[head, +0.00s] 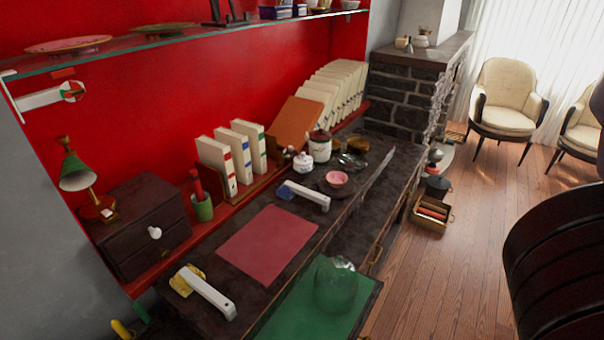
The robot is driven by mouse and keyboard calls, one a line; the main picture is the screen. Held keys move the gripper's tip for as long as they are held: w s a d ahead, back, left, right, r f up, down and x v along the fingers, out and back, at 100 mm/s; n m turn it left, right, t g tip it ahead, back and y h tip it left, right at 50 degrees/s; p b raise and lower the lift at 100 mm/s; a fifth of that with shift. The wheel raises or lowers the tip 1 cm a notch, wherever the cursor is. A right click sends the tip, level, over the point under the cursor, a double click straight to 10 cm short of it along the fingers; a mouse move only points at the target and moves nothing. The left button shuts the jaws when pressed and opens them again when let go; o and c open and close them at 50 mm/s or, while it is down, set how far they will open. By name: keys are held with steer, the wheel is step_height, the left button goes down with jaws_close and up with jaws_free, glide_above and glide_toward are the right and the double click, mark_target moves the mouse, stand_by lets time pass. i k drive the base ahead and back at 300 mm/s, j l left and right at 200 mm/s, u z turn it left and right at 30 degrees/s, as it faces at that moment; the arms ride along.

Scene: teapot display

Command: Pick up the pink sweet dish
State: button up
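The pink sweet dish (337,179) is a small round pink bowl. It stands upright on the dark desk top (262,205), right of the middle of the head view. A white-handled tool with a blue end (305,195) lies just in front of it and to its left. A white lidded pot with a dark top (320,147) stands behind it. Clear glass pieces (352,160) are close behind it on the right. My gripper is not in view; a dark ribbed shape at the right edge looks like part of my arm.
A pink-red mat (268,245) lies on the desk, left of the dish. A clear glass dome (335,288) stands on a green surface (302,308) in front. Binders (217,167) line the red wall under a glass shelf. Bare wood floor (460,270) lies to the right.

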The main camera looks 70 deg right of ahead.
mark_target(336, 179)
steer(key=z, duration=1.6)
